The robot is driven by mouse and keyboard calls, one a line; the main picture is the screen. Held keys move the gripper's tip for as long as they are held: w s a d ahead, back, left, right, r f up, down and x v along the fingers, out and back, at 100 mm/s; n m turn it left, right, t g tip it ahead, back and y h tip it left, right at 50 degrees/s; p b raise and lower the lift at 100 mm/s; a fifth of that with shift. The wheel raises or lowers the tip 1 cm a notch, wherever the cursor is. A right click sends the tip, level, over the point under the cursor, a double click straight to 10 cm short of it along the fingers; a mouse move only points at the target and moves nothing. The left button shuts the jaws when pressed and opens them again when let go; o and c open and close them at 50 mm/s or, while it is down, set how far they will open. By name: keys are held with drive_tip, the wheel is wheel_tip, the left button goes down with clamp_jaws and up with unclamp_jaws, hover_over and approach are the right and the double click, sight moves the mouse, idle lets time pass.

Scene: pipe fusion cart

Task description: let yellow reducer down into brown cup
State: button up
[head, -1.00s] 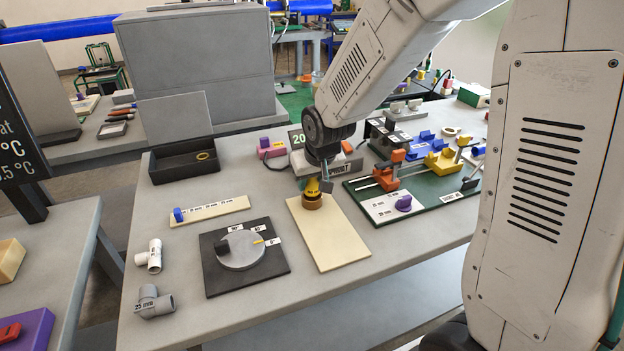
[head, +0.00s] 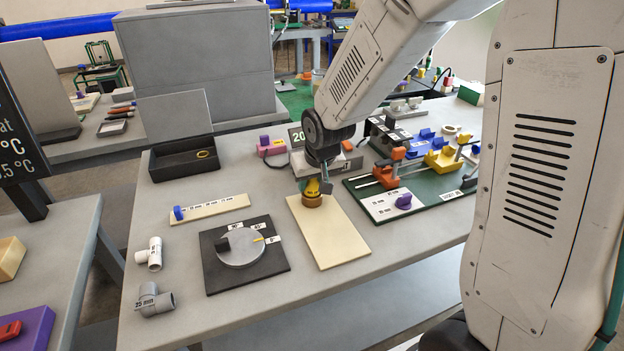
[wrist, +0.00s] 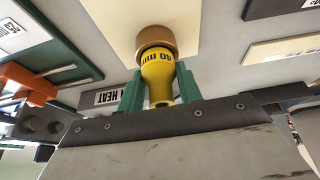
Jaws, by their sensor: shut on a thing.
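The yellow reducer (wrist: 158,76) carries a black "40 mm" mark and is held between the green fingers of my gripper (wrist: 158,92) in the wrist view. Its wide end meets the brown cup (wrist: 155,40); how deep it sits in the cup cannot be told. In the head view the reducer (head: 312,188) stands about upright right over the brown cup (head: 312,201), at the far end of a cream board (head: 335,240). My gripper (head: 313,184) is shut on the reducer there, partly hidden by my wrist.
A black plate with a grey dial (head: 240,247) lies left of the board. A green base (head: 425,185) with orange and yellow clamps and a purple knob lies to the right. Grey and white pipe fittings (head: 154,300) lie at the front left. The board's near part is bare.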

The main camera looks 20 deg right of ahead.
drive_tip(key=shift+f, duration=0.3)
drive_tip(key=o, duration=1)
drive_tip(key=shift+o, duration=0.2)
drive_tip(key=shift+r, duration=0.1)
drive_tip(key=v, duration=0.8)
drive_tip(key=s+d+r+g, duration=0.1)
drive_tip(key=s+r, duration=0.3)
drive_tip(key=s, duration=0.9)
drive_tip(key=s+d+r+g, duration=0.2)
drive_tip(key=s+r, duration=0.3)
drive_tip(key=s, duration=0.9)
drive_tip(key=shift+r, duration=0.2)
